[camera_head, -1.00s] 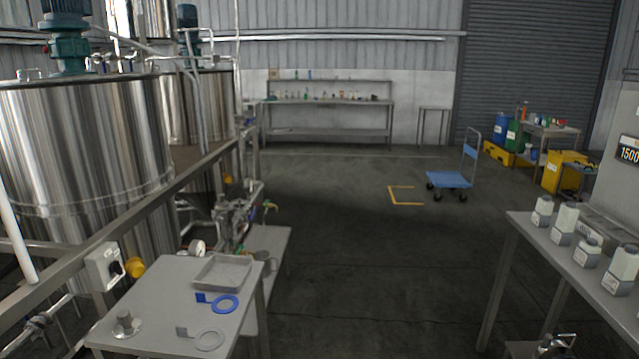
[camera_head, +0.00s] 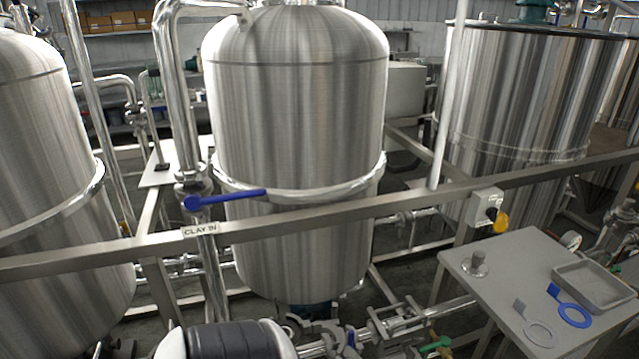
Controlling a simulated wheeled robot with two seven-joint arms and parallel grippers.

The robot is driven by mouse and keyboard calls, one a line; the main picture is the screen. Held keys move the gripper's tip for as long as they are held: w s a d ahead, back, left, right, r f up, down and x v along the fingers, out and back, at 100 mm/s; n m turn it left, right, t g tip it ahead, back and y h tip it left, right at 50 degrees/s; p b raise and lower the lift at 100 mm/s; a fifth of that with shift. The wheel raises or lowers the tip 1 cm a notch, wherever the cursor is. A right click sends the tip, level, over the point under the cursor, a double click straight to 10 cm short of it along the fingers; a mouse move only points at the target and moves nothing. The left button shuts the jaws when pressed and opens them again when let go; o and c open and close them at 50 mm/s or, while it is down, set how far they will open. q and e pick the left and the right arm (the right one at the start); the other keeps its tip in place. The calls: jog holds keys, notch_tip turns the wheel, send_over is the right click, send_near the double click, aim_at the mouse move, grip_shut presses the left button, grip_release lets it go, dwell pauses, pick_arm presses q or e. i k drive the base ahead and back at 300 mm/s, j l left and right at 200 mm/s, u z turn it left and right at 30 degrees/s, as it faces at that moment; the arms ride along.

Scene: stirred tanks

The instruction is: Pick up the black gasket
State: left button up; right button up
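I make out no black gasket in the camera_head view. A grey side table (camera_head: 505,255) stands at the lower right. On it lie a flat pale grey ring with a square tab (camera_head: 538,330) and a flat blue ring with a tab (camera_head: 574,315). A shallow grey tray (camera_head: 597,284) is behind them, and a small metal fitting on a round base (camera_head: 478,262) stands near the left corner. The tray's visible floor looks empty. Neither of my grippers can be made out in view.
A steel rail (camera_head: 330,217) crosses the view in front of a large steel tank (camera_head: 295,110). A valve with a blue lever (camera_head: 225,199) is above the CLAY IN label (camera_head: 201,229). A switch box (camera_head: 487,208) with a yellow knob hangs beside the table. Metal piping fills the lower middle.

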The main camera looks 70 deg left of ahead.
aim_at(294, 339)
jog(key=u, duration=2.3)
jog(key=j, duration=0.1)
